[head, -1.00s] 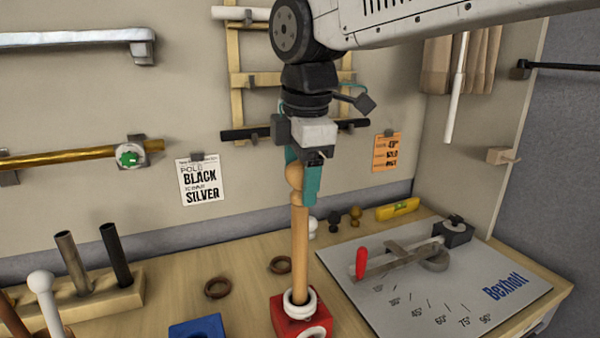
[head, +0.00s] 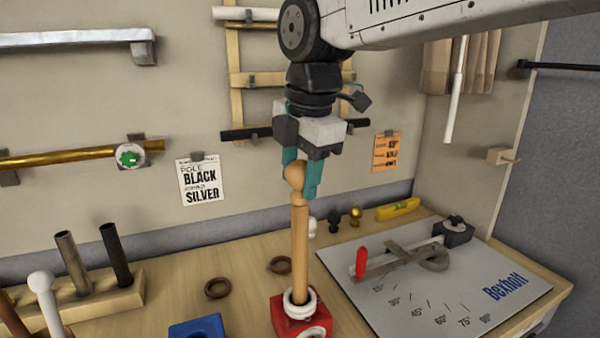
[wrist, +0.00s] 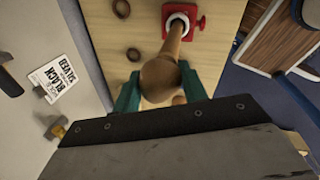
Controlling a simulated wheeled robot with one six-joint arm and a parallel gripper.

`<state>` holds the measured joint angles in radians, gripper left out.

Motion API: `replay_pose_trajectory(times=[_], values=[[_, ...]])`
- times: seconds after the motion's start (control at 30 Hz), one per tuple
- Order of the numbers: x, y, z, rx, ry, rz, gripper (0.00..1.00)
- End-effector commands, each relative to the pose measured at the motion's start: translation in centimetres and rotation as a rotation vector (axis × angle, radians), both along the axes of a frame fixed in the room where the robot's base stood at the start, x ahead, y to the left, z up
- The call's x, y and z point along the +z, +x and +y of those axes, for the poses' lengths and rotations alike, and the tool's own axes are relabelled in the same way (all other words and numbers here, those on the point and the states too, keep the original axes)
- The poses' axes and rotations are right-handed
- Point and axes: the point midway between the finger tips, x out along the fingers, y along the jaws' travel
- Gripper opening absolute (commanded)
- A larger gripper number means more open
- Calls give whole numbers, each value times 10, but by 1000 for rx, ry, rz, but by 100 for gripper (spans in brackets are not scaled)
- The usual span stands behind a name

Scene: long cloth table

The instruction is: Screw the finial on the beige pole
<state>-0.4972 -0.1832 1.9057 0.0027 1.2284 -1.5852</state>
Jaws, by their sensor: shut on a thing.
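The beige pole (head: 300,250) stands upright in a red holder (head: 284,318) with a white ring at the pole's foot. A round light-wood finial (head: 295,172) sits at the pole's top, in line with it. My gripper (head: 300,180) points down from above, its teal fingers on either side of the finial, shut on it. In the wrist view the finial (wrist: 160,76) lies between the fingers, and the pole (wrist: 174,42) runs away behind it to the red holder (wrist: 194,33). The joint between finial and pole is too small to judge for a gap.
A wooden rack (head: 95,300) with several poles stands at left. Two brown rings (head: 217,288) and a blue block (head: 194,328) lie near the red holder. Other finials (head: 355,215) stand behind the pole. A grey angle board (head: 440,290) with a red-handled tool fills the right.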

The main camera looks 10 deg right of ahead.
Motion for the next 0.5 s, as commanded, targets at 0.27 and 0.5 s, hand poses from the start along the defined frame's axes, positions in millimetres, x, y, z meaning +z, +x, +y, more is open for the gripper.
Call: replay_pose_trajectory(times=[0.27,0.5], values=[[0,0,1,-375,0,-1,22],[0,1,1,-713,-1,-2,22]])
